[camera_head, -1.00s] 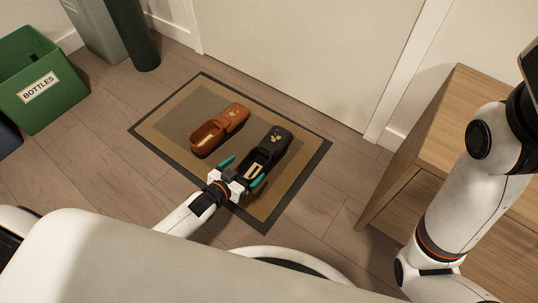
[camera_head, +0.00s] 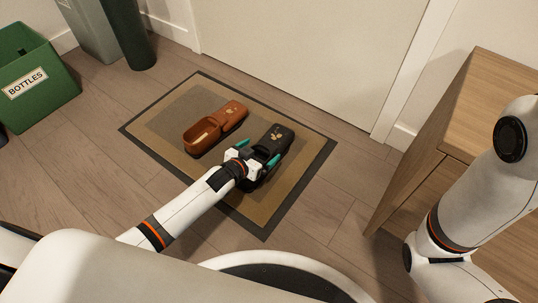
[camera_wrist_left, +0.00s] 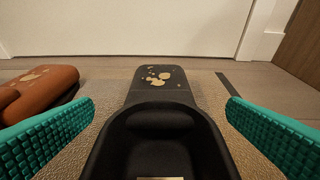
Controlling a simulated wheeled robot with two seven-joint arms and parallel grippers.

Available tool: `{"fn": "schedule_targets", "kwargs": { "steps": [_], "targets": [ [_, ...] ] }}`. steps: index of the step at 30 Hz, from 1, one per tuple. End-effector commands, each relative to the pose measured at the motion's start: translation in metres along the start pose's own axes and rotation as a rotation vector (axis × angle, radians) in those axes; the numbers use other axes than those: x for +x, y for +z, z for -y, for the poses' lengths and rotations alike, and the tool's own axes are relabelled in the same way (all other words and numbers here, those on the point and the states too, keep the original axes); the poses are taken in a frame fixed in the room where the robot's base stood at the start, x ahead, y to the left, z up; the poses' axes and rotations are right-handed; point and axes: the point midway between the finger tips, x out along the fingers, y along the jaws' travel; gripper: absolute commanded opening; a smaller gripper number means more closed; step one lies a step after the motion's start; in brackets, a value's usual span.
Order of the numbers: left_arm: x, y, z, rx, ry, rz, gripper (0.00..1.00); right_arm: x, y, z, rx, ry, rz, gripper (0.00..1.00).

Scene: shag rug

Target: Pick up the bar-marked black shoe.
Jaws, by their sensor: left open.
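The black shoe (camera_head: 276,136) lies on the mat, toe pointing away toward the door, with gold blotches on its toe. In the left wrist view the black shoe (camera_wrist_left: 160,122) is centred, its opening toward me; a pale strip just shows inside at the bottom edge. My left gripper (camera_head: 258,153) is over the heel part, its open teal fingers (camera_wrist_left: 160,112) standing to either side of the shoe with gaps, not visibly touching it. The gripper hides much of the shoe's rear in the head view. My right gripper is out of view.
A brown shoe (camera_head: 204,136) lies left of the black one on the bordered mat (camera_head: 166,112); it also shows in the left wrist view (camera_wrist_left: 42,90). A green BOTTLES bin (camera_head: 42,98) stands left, a wooden cabinet (camera_head: 446,132) right, a door (camera_head: 310,50) behind.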

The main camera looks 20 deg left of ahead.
Motion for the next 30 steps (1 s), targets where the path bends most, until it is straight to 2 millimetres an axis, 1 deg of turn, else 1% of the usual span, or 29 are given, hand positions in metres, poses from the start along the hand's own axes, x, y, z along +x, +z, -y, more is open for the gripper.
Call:
{"fn": "schedule_targets", "kwargs": {
  "steps": [1,2,11,12,14,15,25,26,30],
  "targets": [
    [0.0064,-0.0029,-0.0002,0.000,0.000,0.001,0.96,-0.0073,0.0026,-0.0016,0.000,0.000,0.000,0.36],
    [0.0079,-0.0025,-0.0002,-0.001,0.001,0.000,0.96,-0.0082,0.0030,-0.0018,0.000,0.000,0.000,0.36],
    [0.0102,0.0006,0.0000,-0.001,0.000,-0.001,0.96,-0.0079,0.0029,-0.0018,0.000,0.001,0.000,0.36],
    [0.0102,0.0006,0.0001,-0.001,0.000,-0.001,0.93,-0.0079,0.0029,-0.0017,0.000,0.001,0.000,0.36],
    [0.0101,0.0005,0.0001,-0.001,0.000,-0.001,0.83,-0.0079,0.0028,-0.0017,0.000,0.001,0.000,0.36],
    [0.0101,0.0005,0.0001,-0.001,0.000,-0.001,0.77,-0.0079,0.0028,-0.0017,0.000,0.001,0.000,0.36],
    [0.0100,0.0003,0.0001,-0.001,0.000,-0.001,0.23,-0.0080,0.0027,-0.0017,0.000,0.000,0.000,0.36],
    [0.0101,0.0021,0.0001,-0.001,0.000,0.003,0.21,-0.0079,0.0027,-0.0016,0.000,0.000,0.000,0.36],
    [0.0101,0.0020,0.0002,-0.001,0.000,0.003,0.21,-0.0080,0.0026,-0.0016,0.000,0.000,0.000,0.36]
  ]
}}
